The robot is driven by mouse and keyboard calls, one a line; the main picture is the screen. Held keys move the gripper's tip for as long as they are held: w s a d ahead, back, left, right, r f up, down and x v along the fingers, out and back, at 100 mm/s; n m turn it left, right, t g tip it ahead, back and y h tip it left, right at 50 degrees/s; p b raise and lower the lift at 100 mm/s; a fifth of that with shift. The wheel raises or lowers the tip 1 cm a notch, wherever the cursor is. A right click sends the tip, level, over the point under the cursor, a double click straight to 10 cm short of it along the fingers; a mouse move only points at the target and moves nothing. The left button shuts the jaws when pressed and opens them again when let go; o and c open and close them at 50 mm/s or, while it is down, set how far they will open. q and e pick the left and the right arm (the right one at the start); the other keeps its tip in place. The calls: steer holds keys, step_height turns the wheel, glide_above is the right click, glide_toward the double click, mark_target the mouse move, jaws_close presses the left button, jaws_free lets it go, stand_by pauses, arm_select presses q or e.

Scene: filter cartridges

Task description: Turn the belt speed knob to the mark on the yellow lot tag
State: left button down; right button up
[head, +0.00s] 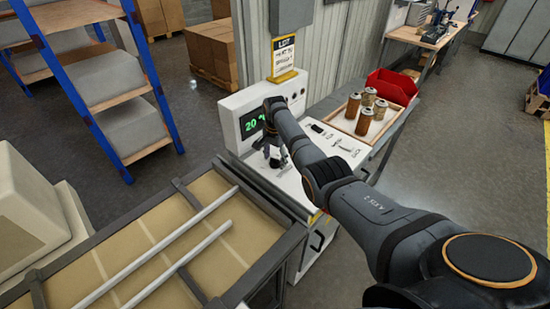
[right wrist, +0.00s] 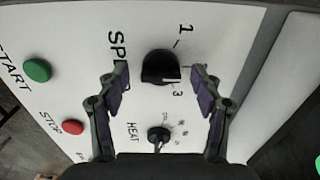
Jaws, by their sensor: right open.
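The belt speed knob (right wrist: 160,68) is a black round knob on a white panel, beside lettering starting "SP". Marks 1 and 3 can be read near it; its exact pointer setting is hard to tell. My right gripper (right wrist: 158,82) is open, with one finger on each side of the knob and gaps between. In the head view my right gripper (head: 274,155) is low over the white console (head: 240,105), hiding the knob. The yellow lot tag (head: 284,60) stands on top of the console; its writing is too small to read surely. My left gripper is out of view.
A smaller HEAT knob (right wrist: 158,136), green START button (right wrist: 37,70) and red STOP button (right wrist: 73,127) share the panel. A green display (head: 251,124) appears to read 20. Several cartridges (head: 365,117) stand in a tray right of the console. A conveyor (head: 150,245) lies at left.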

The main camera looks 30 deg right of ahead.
steer(key=shift+w+f, duration=0.1)
steer(key=shift+w, duration=0.05)
steer(key=c, duration=1.1)
steer(key=shift+c, duration=0.3)
steer(key=shift+r+n+p, duration=0.2)
steer(key=shift+n+p, duration=0.3)
steer(key=shift+n, duration=0.6)
steer(key=n, duration=0.2)
steer(key=shift+n+p, duration=0.3)
steer(key=shift+p, duration=0.05)
steer(key=n, duration=0.3)
steer(key=shift+n+p, duration=0.3)
steer(key=shift+n, duration=1.8)
